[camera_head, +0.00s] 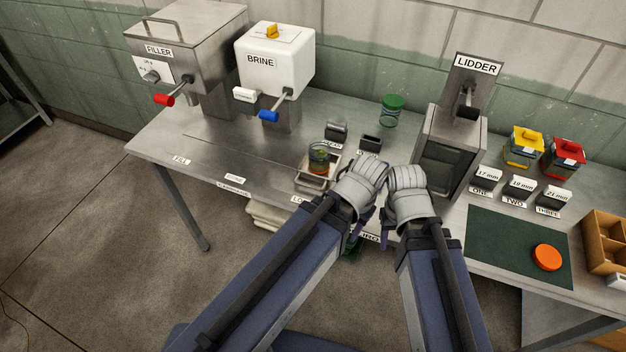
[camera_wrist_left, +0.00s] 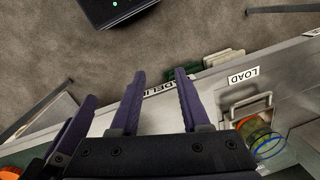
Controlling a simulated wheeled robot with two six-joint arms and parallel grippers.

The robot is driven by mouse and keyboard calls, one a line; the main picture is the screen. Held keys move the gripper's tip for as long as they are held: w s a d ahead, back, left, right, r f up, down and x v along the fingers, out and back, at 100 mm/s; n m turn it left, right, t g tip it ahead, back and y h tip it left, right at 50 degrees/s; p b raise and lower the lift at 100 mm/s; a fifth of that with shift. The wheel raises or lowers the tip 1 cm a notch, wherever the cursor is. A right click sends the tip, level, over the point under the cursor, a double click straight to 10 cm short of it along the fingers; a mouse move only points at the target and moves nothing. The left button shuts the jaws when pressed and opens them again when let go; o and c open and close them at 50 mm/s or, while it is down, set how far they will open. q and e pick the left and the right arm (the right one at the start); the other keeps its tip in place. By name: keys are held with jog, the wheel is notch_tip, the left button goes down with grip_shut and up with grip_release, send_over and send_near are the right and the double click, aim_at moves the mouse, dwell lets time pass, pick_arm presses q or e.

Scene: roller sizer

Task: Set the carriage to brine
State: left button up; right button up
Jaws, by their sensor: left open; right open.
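The metal carriage (camera_head: 308,186) sits by the LOAD label on the track, with its handle toward the front edge. A glass jar (camera_head: 319,158) with green and orange contents stands on it. The carriage handle (camera_wrist_left: 251,104) and jar (camera_wrist_left: 262,140) show at the right of the left wrist view. The BRINE label (camera_head: 234,180) is farther left along the track, below the white brine machine (camera_head: 275,60). My left gripper (camera_wrist_left: 160,73) is open and empty, right of the carriage near the front edge. My right gripper (camera_head: 386,230) is close beside it; its fingertips are partly hidden.
The filler (camera_head: 190,50) stands at the far left, the lidder (camera_head: 450,145) right of the grippers. A green mat (camera_head: 490,240) with an orange lid (camera_head: 547,257) lies at right. The track (camera_head: 235,155) left of the carriage looks clear.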

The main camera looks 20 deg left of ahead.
dwell(0.5)
pick_arm(q)
jog(key=n+t+h+p, duration=0.1)
jog(key=n+t+p, duration=0.15)
jog(key=n, duration=1.85)
send_near(307, 184)
jog(key=shift+a, duration=0.1)
jog(key=shift+f, duration=0.1)
jog(key=b+x, duration=0.7)
jog(key=shift+f+b, duration=0.3)
jog(key=shift+b, duration=0.05)
jog(key=shift+c, duration=0.2)
grip_shut()
